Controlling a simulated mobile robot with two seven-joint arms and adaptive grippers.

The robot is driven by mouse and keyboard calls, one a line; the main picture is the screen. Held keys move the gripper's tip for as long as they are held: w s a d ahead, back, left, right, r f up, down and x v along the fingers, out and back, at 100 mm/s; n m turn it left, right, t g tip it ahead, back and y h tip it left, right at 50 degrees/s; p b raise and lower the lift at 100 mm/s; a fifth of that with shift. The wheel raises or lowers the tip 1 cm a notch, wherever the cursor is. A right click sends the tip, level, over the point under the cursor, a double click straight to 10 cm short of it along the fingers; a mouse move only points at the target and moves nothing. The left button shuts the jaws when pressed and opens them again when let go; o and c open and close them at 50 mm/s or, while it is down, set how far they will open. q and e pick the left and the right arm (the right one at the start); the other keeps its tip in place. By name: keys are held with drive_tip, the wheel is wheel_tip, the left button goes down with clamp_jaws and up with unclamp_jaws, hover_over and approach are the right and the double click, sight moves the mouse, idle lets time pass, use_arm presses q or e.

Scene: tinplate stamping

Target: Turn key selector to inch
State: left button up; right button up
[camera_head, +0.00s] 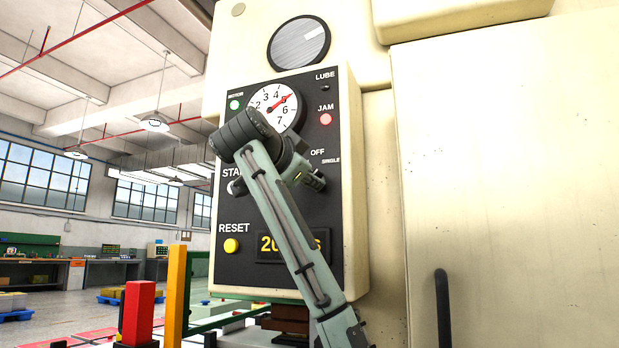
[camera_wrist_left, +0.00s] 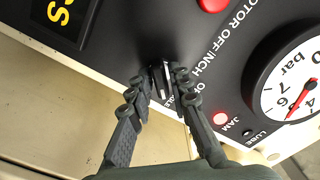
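The key selector (camera_wrist_left: 165,84) is a small dark knob with a pale line, on the black control panel (camera_head: 348,215). In the left wrist view it lies between the two fingertips of my left gripper (camera_wrist_left: 161,80). The fingers are drawn in close and appear shut on it. INCH, OFF and SINGLE labels are beside it, partly covered by the fingers, and I cannot tell where the selector points. In the head view my left gripper (camera_head: 316,180) is at the panel below OFF and SINGLE, and my arm hides the selector. My right gripper is not in view.
The panel has a round gauge (camera_head: 275,105), a red JAM light (camera_head: 326,119), a yellow RESET button (camera_head: 231,245) and a yellow-digit display (camera_head: 270,245). A cream machine wall (camera_head: 510,170) with a dark handle (camera_head: 442,300) stands right. Red (camera_head: 138,310) and yellow (camera_head: 175,295) posts stand lower left.

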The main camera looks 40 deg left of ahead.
use_arm(q)
clamp_jaws()
drive_tip(key=n+p, duration=0.2)
drive_tip(key=n, duration=1.6)
drive_tip(key=shift+d+p, duration=0.1)
drive_tip(key=shift+p, duration=0.3)
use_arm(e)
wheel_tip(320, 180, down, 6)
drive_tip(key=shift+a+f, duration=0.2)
